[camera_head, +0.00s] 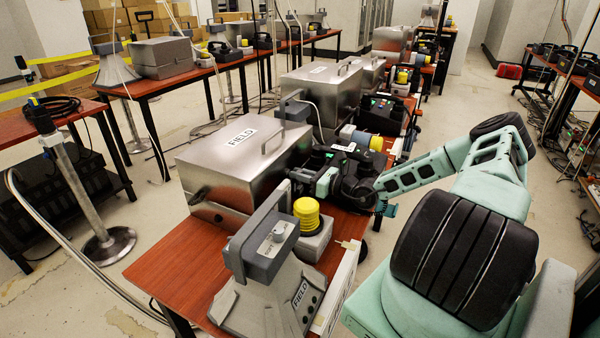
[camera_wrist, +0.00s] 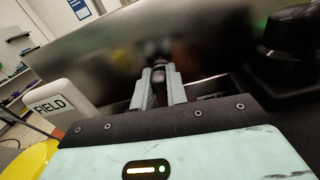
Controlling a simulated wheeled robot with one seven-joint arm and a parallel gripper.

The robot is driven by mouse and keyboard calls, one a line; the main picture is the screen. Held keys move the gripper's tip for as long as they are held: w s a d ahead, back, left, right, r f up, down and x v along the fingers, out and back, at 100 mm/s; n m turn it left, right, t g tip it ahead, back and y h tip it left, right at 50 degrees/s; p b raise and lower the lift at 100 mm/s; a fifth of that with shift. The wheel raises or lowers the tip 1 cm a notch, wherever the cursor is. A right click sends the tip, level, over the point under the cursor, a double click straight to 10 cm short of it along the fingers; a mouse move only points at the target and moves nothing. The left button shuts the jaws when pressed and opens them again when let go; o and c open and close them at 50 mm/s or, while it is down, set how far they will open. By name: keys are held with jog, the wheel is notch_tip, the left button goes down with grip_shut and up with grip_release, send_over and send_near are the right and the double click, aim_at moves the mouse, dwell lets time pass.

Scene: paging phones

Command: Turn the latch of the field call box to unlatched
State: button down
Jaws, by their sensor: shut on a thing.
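The field call box (camera_head: 215,165) is a brushed-metal box with a white FIELD label and a lid handle, standing on a red-brown table. In the wrist view its blurred metal face (camera_wrist: 110,62) fills the background. My gripper (camera_wrist: 159,88) reaches up to that face, its two grey fingers close together on a small dark part, which looks like the latch (camera_wrist: 158,72). The latch's exact angle is too blurred to read. In the head view my gripper (camera_head: 304,176) is at the box's right-hand side, and the latch is hidden there.
A grey horn-shaped unit marked FIELD (camera_head: 262,288) and a yellow beacon (camera_head: 307,214) stand just in front. Another metal box (camera_head: 322,88) and a blue-ended drum (camera_head: 362,138) stand behind.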

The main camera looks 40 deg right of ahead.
jog(key=m+p, duration=0.2)
jog(key=m, duration=0.1)
jog(key=shift+w+d+r+p, duration=0.1)
jog(key=shift+d+r+p, duration=0.1)
jog(key=shift+p, duration=0.2)
jog(key=m, duration=0.1)
jog(key=m+p, duration=0.1)
jog(key=m, duration=0.1)
jog(key=m+p, duration=0.1)
jog(key=shift+d+f+m, duration=0.2)
jog(key=shift+f+m, duration=0.1)
jog(key=shift+m, duration=0.1)
jog(key=m, duration=0.5)
jog(key=f+m+p, duration=0.1)
jog(key=m, duration=0.2)
jog(key=shift+d+m, duration=0.15)
jog(key=shift+m, duration=0.45)
jog(key=c, duration=1.4)
grip_release()
jog(key=shift+w, duration=0.1)
